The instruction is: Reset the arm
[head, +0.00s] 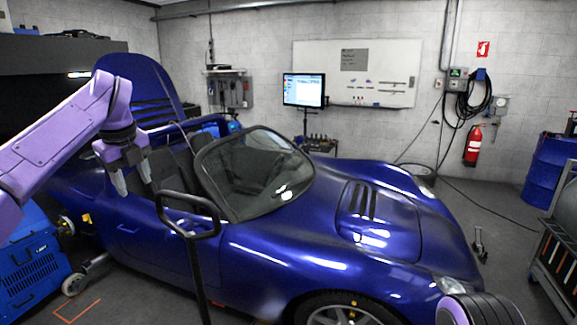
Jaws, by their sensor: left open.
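My left arm (72,133) is purple and comes in from the left, raised and bent downward at the wrist. My left gripper (133,188) hangs with its fingers pointing down, open and empty, in front of the blue car's rear side near the seats. No object is between its fingers. Part of my right arm (478,309), purple and black, shows at the bottom right edge. My right gripper is outside the picture.
A blue open sports car (270,262) fills the middle. A black handle frame (188,215) stands in front of its door. A blue machine (32,268) is at lower left. A tool cart (562,250) and blue drum (548,170) are at right. Floor beyond the car's nose is mostly clear.

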